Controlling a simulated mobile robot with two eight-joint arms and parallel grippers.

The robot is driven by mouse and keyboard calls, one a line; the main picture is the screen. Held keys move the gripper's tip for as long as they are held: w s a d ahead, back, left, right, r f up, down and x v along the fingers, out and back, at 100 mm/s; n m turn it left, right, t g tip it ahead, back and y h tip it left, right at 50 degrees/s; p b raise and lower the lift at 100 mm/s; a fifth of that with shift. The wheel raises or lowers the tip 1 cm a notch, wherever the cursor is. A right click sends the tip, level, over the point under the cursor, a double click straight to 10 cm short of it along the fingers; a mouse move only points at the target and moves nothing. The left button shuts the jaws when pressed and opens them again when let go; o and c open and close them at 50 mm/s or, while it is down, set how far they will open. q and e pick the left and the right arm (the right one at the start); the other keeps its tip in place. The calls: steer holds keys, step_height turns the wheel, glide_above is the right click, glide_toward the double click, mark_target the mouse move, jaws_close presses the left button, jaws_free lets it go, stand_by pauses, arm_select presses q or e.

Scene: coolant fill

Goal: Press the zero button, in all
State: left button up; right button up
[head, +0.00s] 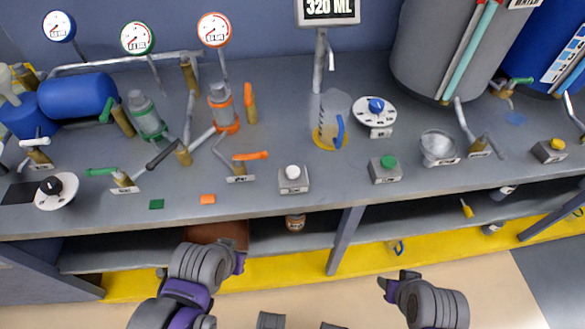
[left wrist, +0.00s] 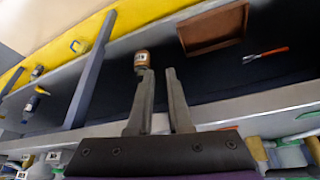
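Three push-button boxes stand on the grey bench: one with a white button (head: 292,172), one with a green button (head: 388,161) and one with a yellow button (head: 557,144). Their labels are too small to read, so I cannot tell which is the zero button. A display (head: 328,8) reads 320 ML. My left gripper (left wrist: 159,72) is open and empty in the left wrist view, its fingers apart, facing the under-bench shelf. In the head view my left arm is below the bench's front edge. My right gripper (head: 390,284) is also below that edge, fingers unclear.
A measuring jug (head: 333,112), dials, valves with levers and pipes crowd the bench. Large grey and blue tanks stand at the right. Under the bench are a small brown jar (head: 295,222) and a brown tray (left wrist: 212,32). Floor in front is clear.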

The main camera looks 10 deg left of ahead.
arm_select(q)
jaws_close()
stand_by(1.4)
